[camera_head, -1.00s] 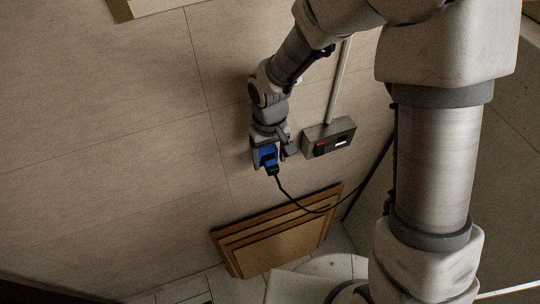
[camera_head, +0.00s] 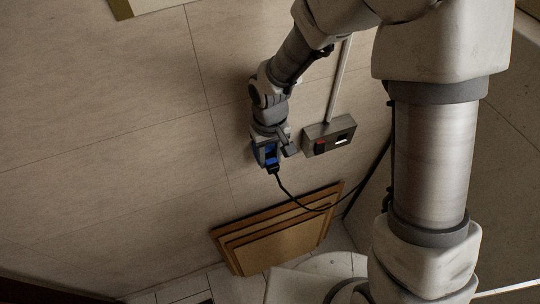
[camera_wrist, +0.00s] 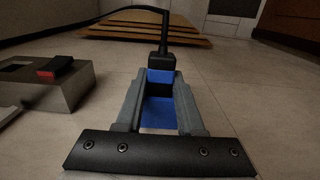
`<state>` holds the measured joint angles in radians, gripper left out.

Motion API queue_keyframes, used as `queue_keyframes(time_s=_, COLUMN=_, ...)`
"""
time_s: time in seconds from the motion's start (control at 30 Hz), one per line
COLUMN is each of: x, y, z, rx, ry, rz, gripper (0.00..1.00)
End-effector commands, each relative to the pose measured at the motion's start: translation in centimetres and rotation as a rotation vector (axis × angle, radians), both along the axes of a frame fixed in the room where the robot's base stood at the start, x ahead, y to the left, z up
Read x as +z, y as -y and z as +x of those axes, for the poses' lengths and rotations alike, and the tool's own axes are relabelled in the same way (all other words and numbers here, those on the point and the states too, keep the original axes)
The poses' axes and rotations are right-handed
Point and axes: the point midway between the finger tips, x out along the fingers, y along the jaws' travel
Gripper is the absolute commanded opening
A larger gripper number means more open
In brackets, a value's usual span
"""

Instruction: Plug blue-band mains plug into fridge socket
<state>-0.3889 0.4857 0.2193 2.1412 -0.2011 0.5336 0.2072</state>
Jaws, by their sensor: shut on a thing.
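The plug (camera_head: 272,165) with its blue band is at my gripper's tip; a black cable runs from it. In the wrist view the black-and-blue plug (camera_wrist: 161,76) sits between the two grey fingers. My gripper (camera_head: 267,156), also in the wrist view (camera_wrist: 159,88), is shut on it. The grey socket box (camera_head: 318,143) with a red switch (camera_head: 320,146) is on the wall right of my gripper, apart from the plug. In the wrist view the box (camera_wrist: 68,92) is at the left. The plug's pins are not visible.
Several stacked brown boards (camera_head: 280,243) lean at the wall below. The cable (camera_head: 310,208) droops past them to the right. A pipe (camera_head: 338,85) runs up from the socket box. The wall left of my gripper is bare.

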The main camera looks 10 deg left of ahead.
Motion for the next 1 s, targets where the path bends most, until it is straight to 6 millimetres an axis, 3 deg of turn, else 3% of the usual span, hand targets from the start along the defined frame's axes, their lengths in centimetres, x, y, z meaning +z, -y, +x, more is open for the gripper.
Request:
queue_keyframes(time_s=0.03, x=0.0, y=0.0, z=0.0, rx=0.000, ry=0.001, rz=0.001, gripper=0.13)
queue_keyframes(time_s=0.1, x=0.0, y=0.0, z=0.0, rx=0.000, ry=0.001, rz=0.001, gripper=0.01)
queue_keyframes(time_s=0.13, x=0.0, y=0.0, z=0.0, rx=0.000, ry=0.001, rz=0.001, gripper=0.00)
queue_keyframes(time_s=0.47, x=0.0, y=0.0, z=0.0, rx=0.000, ry=0.001, rz=0.001, gripper=0.00)
queue_keyframes(time_s=1.0, x=0.0, y=1.2, z=-1.8, rx=0.000, ry=0.000, rz=0.000, gripper=0.00)
